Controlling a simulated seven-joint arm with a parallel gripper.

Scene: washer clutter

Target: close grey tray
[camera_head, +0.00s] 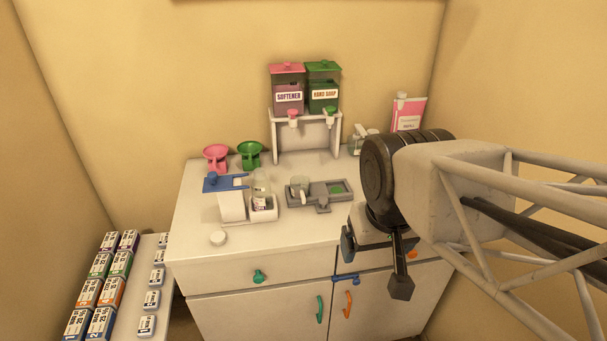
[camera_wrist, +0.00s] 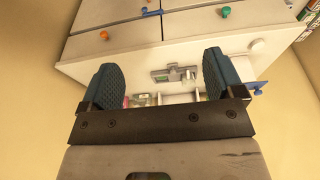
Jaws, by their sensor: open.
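The grey tray (camera_head: 342,199) lies on the white counter, right of centre. It has compartments, with a pale cup (camera_head: 299,186) at its left end, a green patch at its right and a small tab on its front edge. It also shows in the wrist view (camera_wrist: 160,76), beyond and between my fingers. My gripper (camera_head: 374,264) is open and empty, with its fingers wide apart in the wrist view (camera_wrist: 160,62). In the head view it is in front and to the right of the tray, apart from it. My wrist hides the counter's right part.
A stand with pink and green dispensers (camera_head: 306,90) is behind the tray. The cabinet front has drawers and coloured handles. A side shelf (camera_head: 141,281) holds several boxes.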

